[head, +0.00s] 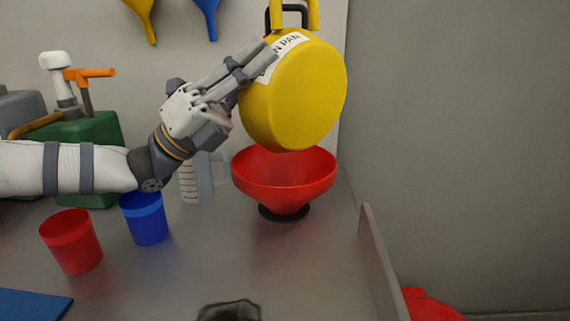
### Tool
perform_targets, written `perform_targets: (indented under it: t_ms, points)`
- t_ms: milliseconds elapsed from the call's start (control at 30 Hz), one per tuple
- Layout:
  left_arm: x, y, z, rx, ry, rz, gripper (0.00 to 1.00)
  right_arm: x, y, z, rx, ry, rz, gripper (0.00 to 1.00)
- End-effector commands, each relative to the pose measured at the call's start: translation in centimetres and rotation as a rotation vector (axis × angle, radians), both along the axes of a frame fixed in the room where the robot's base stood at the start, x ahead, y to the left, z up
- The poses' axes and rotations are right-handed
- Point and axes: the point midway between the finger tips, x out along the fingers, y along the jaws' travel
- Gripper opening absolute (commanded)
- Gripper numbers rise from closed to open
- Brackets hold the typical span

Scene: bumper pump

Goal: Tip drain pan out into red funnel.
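The yellow drain pan (298,98), with a white label on its side, is tipped up in the air above the red funnel (285,172). My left gripper (258,62) lies against the pan's upper left side, its fingers over the label. It appears shut on the pan, though the pan hides part of the grip. The funnel stands upright on a dark round base, its wide mouth under the pan. No liquid is visible, and the inside of the pan is hidden. My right gripper is not recognisable in view.
A red cup (71,242) and a blue cup (145,218) stand left of the funnel. A clear measuring jug (196,180) is behind my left arm. A green can (75,134) is at the back left. A low grey wall (381,262) edges the bench at right.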

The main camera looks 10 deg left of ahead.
Motion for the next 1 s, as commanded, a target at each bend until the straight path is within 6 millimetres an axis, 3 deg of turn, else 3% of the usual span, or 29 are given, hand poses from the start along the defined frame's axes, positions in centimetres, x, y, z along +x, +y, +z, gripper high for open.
perform_targets:
  t_ms: [100, 333, 467, 567, 700, 867, 1000]
  points:
    - [-1.0, -1.4, -1.1, 0.096, -0.066, 0.000, 0.00, -0.1, 0.0, -0.1, 0.000, 0.003, 0.000, 0.40]
    - [-3.4, -4.6, -1.5, 0.333, -0.240, 0.006, 0.00, 2.0, 0.0, 2.7, 0.000, -0.063, -0.002, 0.40]
    - [-4.5, -6.0, -0.7, 0.455, -0.331, 0.011, 0.00, 3.8, 0.0, 4.7, 0.000, -0.120, -0.004, 0.40]
    - [-5.2, -7.1, -2.5, 0.562, -0.398, 0.011, 0.00, 4.6, 0.0, 5.6, 0.000, -0.146, -0.005, 0.40]
    - [-6.3, -8.6, -2.3, 0.685, -0.491, 0.017, 0.00, 6.5, 0.1, 7.5, 0.001, -0.211, -0.007, 0.40]
    - [-7.6, -10.5, -4.6, 0.800, -0.564, 0.016, 0.00, 7.6, 0.1, 8.7, 0.001, -0.252, -0.008, 0.40]
    - [-8.9, -12.3, -4.7, 0.918, -0.654, 0.025, 0.00, 9.6, 0.1, 10.6, 0.001, -0.325, -0.008, 0.40]
